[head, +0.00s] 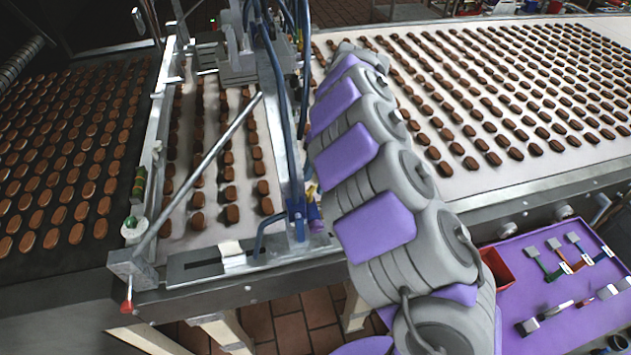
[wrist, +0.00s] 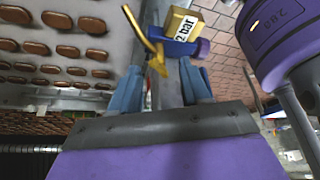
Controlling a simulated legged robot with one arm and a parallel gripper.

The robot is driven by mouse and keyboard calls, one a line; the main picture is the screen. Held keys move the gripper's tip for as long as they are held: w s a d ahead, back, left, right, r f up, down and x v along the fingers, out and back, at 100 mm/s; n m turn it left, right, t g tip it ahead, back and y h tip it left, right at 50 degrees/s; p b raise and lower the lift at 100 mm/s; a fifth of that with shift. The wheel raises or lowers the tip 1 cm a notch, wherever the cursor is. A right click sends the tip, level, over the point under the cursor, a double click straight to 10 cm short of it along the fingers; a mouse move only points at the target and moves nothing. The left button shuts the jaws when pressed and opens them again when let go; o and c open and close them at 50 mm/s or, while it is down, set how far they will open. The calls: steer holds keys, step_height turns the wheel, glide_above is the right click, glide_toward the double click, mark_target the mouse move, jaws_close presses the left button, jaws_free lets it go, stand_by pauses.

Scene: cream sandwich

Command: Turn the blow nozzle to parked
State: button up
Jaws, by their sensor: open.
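The blow nozzle appears in the wrist view as a brass-coloured block (wrist: 173,22) with a "2 bar" label, a thin bent brass piece (wrist: 138,30) to its left and a dark blue round part below. It sits just beyond my gripper (wrist: 162,85), whose two blue-grey fingers stand apart on either side of a grey upright. The fingers look empty; I cannot tell whether they touch anything. In the head view, a small yellow and purple patch shows beside the blue-grey post (head: 291,150), but my arm hides most of this area and my gripper.
Chocolate-topped pieces lie in rows on the dark belt (head: 45,270) and the pale belt (head: 470,185). A metal rail (head: 205,165) slants across the left section. A purple table (head: 560,330) with tools and a red bin (head: 497,268) stands at lower right.

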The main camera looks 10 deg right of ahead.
steer(key=shift+a+f, duration=0.2)
steer(key=shift+a, duration=0.25)
steer(key=shift+a+f, duration=0.2)
steer(key=shift+a, duration=0.25)
steer(key=shift+d, duration=0.3)
steer(key=shift+c, duration=0.7)
steer(key=shift+d, duration=0.2)
steer(key=c, duration=0.3)
steer(key=shift+a, duration=0.15)
jaws_close()
